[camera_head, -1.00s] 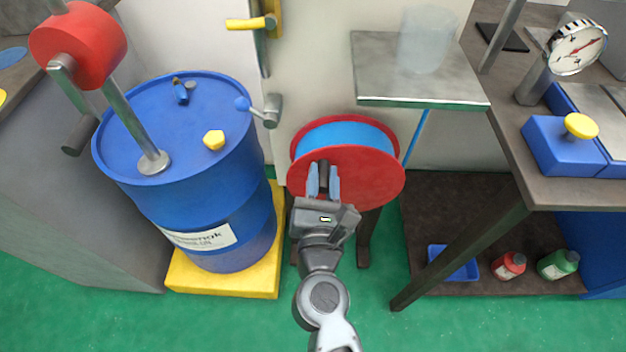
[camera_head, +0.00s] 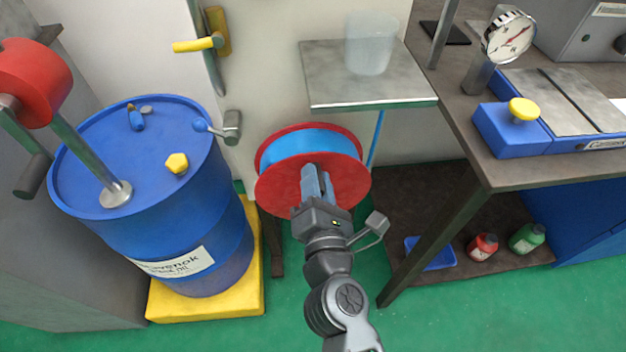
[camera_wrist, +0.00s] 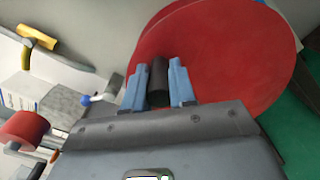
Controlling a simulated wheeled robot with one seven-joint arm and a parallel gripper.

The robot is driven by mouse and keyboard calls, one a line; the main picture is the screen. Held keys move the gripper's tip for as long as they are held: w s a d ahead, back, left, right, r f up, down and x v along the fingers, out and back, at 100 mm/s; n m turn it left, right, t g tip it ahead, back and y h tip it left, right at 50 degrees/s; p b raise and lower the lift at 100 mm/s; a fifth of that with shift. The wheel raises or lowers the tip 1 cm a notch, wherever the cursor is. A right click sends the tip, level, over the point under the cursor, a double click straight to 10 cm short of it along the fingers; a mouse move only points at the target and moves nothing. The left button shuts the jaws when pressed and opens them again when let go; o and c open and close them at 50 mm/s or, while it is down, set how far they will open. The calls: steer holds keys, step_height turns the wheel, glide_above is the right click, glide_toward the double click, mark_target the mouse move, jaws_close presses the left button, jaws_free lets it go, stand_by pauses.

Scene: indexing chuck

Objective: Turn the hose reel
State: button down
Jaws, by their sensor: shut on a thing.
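The hose reel (camera_head: 345,181) has red side discs with blue hose (camera_head: 300,147) wound between them. It stands in the middle of the head view, and its red disc (camera_wrist: 222,60) fills much of the wrist view. My gripper (camera_head: 317,184) is in front of the near disc. Its two blue-grey fingers are shut on the reel's dark handle (camera_wrist: 157,78), which shows between them in the wrist view. In the head view the fingers mostly hide the handle.
A blue drum (camera_head: 165,225) with a red-headed pump stands at left on a yellow base (camera_head: 205,304). A grey shelf (camera_head: 368,80) holding a clear vessel juts out behind the reel. A workbench (camera_head: 520,171) stands at right. Green floor lies in front.

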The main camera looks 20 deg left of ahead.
stand_by(0.3)
steer(key=c, duration=0.9)
jaws_free()
steer(key=shift+v, duration=3.9)
